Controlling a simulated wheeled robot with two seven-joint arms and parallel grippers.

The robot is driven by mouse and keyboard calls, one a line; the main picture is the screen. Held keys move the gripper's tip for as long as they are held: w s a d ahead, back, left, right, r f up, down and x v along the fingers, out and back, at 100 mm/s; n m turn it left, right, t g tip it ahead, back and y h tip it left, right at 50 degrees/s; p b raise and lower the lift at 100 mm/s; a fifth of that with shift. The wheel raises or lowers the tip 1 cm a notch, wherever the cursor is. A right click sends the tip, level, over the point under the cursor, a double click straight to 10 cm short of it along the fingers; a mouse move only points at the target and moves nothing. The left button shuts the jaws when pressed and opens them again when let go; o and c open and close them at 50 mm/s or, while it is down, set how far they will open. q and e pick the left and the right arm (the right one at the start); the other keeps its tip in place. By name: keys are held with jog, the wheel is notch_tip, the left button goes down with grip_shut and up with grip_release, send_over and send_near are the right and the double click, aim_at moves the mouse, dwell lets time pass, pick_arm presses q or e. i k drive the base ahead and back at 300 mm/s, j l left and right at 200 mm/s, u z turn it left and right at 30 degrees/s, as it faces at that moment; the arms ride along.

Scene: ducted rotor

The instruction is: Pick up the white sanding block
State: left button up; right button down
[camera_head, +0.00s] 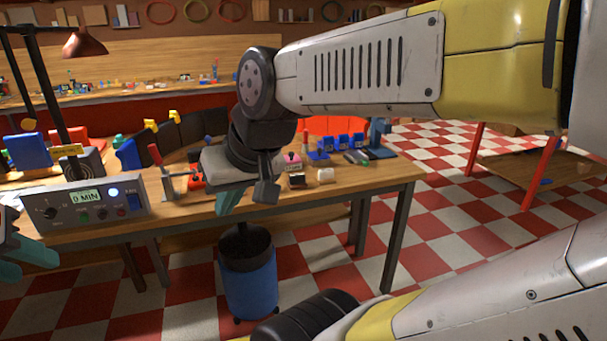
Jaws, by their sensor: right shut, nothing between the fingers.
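A small white block (326,175), which looks like the white sanding block, lies on the wooden workbench (385,177) near its front edge, right of centre. My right gripper (231,201) hangs over the bench's front edge to the left of the block, clearly apart from it. Its teal fingers point down and are shut with nothing between them. My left gripper (32,256) is at the far left edge, partly cut off, in front of the grey control box. Its teal fingers show, but their opening cannot be made out.
A small dark-and-white item (297,180) and a pink-topped block (291,161) sit just left of the white block. Blue holders (342,143) stand behind. A control box (98,205) and red clamp (156,160) are at left. A blue bin (250,285) stands below on checkered floor.

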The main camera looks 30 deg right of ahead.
aim_at(325, 176)
jog(key=z, duration=1.4)
